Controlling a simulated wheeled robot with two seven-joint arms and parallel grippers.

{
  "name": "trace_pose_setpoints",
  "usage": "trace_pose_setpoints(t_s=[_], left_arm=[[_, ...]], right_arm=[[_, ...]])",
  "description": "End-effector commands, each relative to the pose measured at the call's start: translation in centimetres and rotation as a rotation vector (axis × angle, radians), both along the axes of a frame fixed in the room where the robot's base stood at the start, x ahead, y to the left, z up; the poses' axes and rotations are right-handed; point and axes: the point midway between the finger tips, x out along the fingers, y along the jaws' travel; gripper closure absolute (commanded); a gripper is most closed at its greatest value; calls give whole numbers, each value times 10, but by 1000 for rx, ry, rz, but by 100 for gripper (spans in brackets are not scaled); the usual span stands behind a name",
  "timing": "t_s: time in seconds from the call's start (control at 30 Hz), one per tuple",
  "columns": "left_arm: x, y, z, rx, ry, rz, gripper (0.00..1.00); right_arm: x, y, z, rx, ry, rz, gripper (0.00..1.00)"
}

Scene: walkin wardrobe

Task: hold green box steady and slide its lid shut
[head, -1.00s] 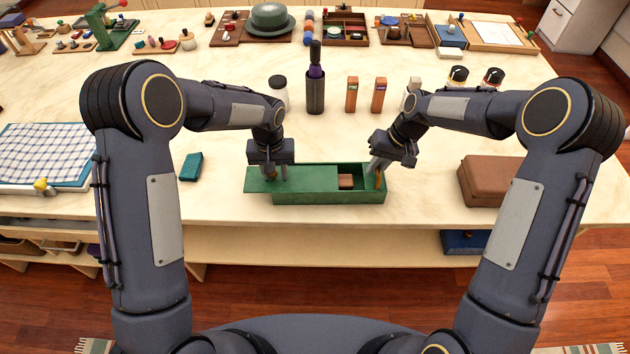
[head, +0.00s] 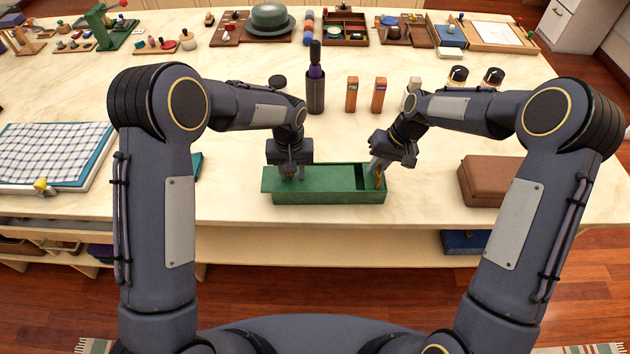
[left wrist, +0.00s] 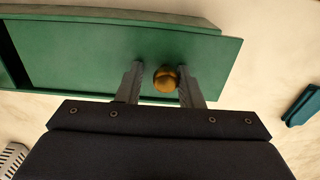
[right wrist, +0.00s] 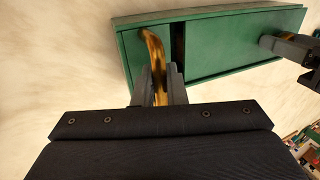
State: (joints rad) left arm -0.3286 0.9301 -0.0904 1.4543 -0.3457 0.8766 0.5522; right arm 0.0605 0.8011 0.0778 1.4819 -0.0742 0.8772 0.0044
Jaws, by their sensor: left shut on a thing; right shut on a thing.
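The green box (head: 330,197) lies lengthwise near the table's front edge. Its green lid (head: 325,173) covers most of the top, leaving a narrow opening at the right end. The lid overhangs the box's left end slightly. My left gripper (head: 291,177) is shut on the lid's round brass knob (left wrist: 165,79), with a finger on either side. My right gripper (head: 376,172) is shut on a curved, mottled brown-and-amber piece (right wrist: 154,55) at the box's right end. Whether this piece is fixed to the box I cannot tell. The box's inside is mostly hidden under the lid.
A brown case (head: 492,181) lies to the right of the box. A teal block (head: 197,166) is left, partly behind my left arm. A dark bottle (head: 315,92) and two orange-brown blocks (head: 378,95) stand behind. Bare table surrounds the box.

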Motion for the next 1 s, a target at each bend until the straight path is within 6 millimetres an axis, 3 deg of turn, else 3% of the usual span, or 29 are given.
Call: trace_pose_setpoints(t_s=[0.03, 0.57, 0.6, 0.67, 1.0], left_arm=[[-4, 0, -11, 8, 15, -2, 81], [-3, -22, -11, 9, 15, -2, 81], [-3, -22, -11, 9, 15, -1, 64], [-3, -22, -11, 9, 15, -1, 56], [-2, -21, -10, 10, 14, -1, 55]], right_arm=[[2, 0, 1, 1, -7, 1, 100], [2, 1, 3, 2, -9, 1, 100], [2, 1, 3, 2, -9, 1, 100], [2, 1, 3, 2, -9, 1, 100], [2, 1, 3, 3, -10, 1, 100]])
